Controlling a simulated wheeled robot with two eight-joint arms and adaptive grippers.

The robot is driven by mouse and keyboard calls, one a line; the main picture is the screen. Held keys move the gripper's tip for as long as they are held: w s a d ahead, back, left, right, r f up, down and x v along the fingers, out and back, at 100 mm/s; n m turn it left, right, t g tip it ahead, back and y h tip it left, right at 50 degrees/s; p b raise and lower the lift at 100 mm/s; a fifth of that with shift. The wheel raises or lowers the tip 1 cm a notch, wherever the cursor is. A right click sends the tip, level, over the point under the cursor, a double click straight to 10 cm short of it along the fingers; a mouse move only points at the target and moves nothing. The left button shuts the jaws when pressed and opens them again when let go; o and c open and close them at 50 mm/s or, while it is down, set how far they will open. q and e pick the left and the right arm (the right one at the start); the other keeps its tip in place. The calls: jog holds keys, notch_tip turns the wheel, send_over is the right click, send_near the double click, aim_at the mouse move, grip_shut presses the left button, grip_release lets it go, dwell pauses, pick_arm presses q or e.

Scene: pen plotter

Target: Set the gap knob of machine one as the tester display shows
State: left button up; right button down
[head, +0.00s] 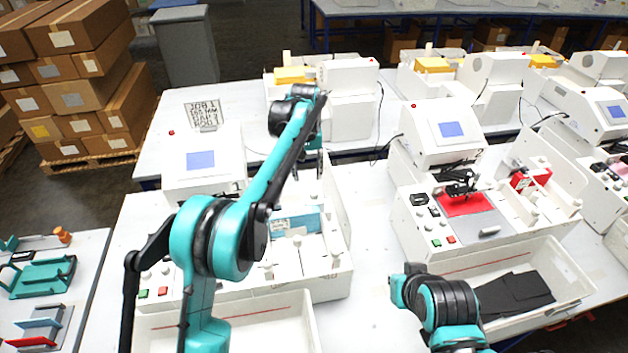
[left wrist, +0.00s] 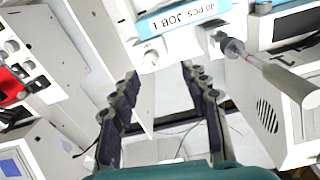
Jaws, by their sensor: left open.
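Machine one (head: 318,288), white with a blue strip, stands at the left of the front bench, partly hidden by my left arm. Its display (head: 200,160) is a blue screen too small to read. In the left wrist view the blue label (left wrist: 185,17) reads "40 PCS JOB 1", upside down. A white knob (left wrist: 151,58) and a second knob (left wrist: 215,40) sit by it; I cannot tell which is the gap knob. My left gripper (head: 308,165) is open and empty above the machine's back; its fingers (left wrist: 160,105) are apart and touch no knob.
A second machine (head: 415,225) with a red pad stands to the right, with a tray of dark sheets (head: 515,295) in front. A sign (head: 205,113) stands on the back table. A metal rod with a pale handle (left wrist: 270,70) lies close to the fingers.

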aim_at(314, 193)
pick_arm(q)
jog(key=shift+w+d+f+g+p, duration=0.3)
jog(key=shift+w+d+f+p, duration=0.25)
jog(key=shift+w+d+f, duration=0.35)
notch_tip(314, 193, down, 8)
jog(key=shift+s+d+r, duration=0.1)
jog(key=shift+s+r, duration=0.05)
jog(key=shift+r, duration=0.05)
jog(key=shift+c, duration=0.3)
grip_shut()
